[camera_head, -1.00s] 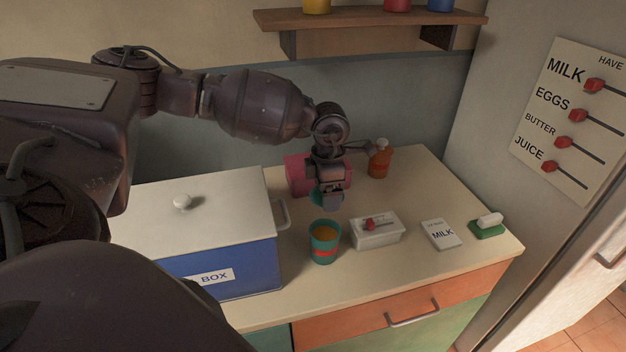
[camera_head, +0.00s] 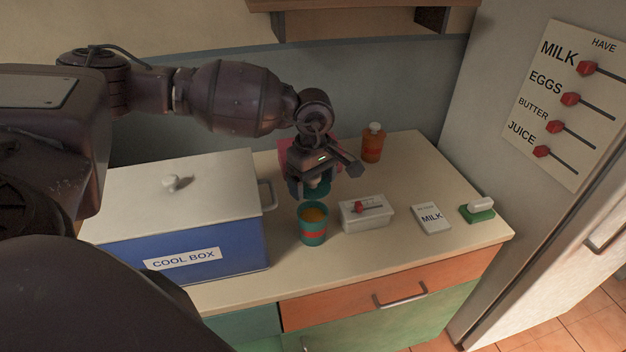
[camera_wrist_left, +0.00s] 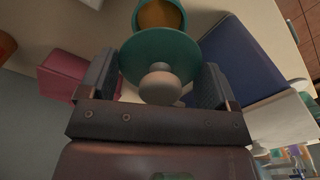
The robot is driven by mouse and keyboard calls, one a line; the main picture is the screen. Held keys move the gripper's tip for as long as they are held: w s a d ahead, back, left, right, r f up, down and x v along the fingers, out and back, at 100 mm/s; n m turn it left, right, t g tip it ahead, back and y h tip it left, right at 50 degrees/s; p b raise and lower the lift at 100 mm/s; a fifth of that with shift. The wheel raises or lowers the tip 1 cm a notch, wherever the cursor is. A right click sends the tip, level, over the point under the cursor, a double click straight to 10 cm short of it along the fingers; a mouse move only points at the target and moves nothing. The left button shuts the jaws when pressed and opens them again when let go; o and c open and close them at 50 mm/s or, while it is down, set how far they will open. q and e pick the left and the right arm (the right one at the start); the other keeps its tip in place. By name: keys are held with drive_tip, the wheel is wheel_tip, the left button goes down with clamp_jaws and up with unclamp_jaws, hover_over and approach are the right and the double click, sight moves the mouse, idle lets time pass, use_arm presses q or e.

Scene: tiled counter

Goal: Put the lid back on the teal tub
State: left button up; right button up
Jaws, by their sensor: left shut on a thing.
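The teal tub (camera_head: 313,238) with a red band stands upright and uncovered on the counter, with orange-brown contents showing. My left gripper (camera_head: 317,186) is just behind and above it in the head view, shut on the teal lid (camera_head: 318,193). In the left wrist view the round lid (camera_wrist_left: 135,55) has a pale knob (camera_wrist_left: 160,86) lying between the two fingers (camera_wrist_left: 158,84). The tub also shows in that view (camera_wrist_left: 182,10), just beyond the lid and partly hidden by it. The lid is apart from the tub's rim in the head view. My right gripper is not in view.
A blue cool box (camera_head: 225,246) with a white lid stands close left of the tub. A milk carton or card (camera_head: 431,219), a green sponge holder (camera_head: 477,214) and an orange bottle (camera_head: 373,145) are farther off.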

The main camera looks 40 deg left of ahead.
use_arm(q)
drive_tip(key=shift+f, duration=0.15)
drive_tip(key=shift+f+b, duration=0.8)
drive_tip(key=shift+f, duration=0.65)
wheel_tip(320, 180, down, 3)
drive_tip(key=shift+f+b, duration=0.1)
drive_tip(key=shift+b, duration=0.65)
drive_tip(key=shift+f, duration=0.15)
idle(0.5)
drive_tip(key=o, duration=0.7)
drive_tip(key=shift+o, duration=0.2)
